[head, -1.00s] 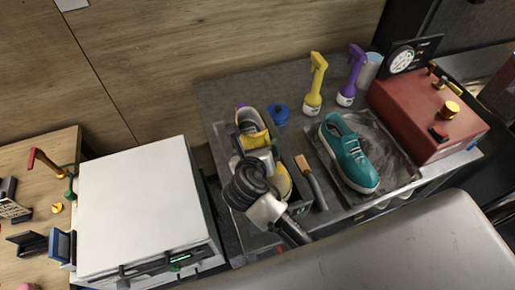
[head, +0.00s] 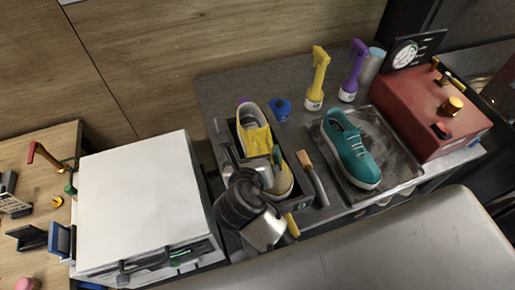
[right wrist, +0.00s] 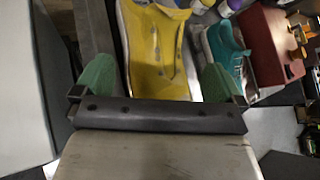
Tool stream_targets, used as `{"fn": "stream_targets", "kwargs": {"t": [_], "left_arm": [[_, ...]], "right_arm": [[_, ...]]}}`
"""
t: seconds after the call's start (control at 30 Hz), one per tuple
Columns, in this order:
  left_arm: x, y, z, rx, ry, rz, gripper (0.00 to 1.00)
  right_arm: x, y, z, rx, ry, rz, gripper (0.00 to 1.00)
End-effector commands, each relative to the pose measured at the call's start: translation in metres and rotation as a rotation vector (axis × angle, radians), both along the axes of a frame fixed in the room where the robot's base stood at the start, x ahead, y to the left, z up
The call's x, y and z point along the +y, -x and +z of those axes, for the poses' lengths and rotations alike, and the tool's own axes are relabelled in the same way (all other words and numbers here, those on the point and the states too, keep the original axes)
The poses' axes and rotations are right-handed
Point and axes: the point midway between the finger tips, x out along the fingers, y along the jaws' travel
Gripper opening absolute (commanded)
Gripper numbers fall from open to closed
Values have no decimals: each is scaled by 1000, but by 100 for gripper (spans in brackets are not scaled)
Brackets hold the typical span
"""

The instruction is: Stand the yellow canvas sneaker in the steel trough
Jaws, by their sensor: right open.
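The yellow canvas sneaker (head: 254,132) is in the dark steel trough (head: 305,205), heel toward the back wall and pale toe toward the front right. My right gripper (head: 254,163) is over the sneaker's middle and hides part of it. In the right wrist view the green fingertips of the right gripper (right wrist: 160,80) are wide apart, with the yellow sneaker (right wrist: 155,50) between and beyond them. A gap shows on both sides, so it is not gripped. The sneaker's sole and how it meets the trough floor are hidden. My left gripper is not in view.
Behind stand yellow (head: 319,80) and purple (head: 354,72) spray bottles and a blue item (head: 280,108). A red machine (head: 430,110) bounds the right, a white box (head: 145,200) the left.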

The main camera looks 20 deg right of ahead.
Motion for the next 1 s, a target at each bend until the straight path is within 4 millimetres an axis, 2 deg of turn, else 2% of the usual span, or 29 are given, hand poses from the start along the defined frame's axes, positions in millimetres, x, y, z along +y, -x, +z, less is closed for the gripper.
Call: {"fn": "stream_targets", "kwargs": {"t": [0.13, 0.33, 1.0], "left_arm": [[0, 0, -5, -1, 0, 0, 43], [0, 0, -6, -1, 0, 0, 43], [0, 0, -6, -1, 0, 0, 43]], "right_arm": [[12, 23, 13, 0, -4, 1, 100], [21, 41, 24, 0, -1, 0, 100], [23, 44, 27, 0, 1, -1, 100]]}}
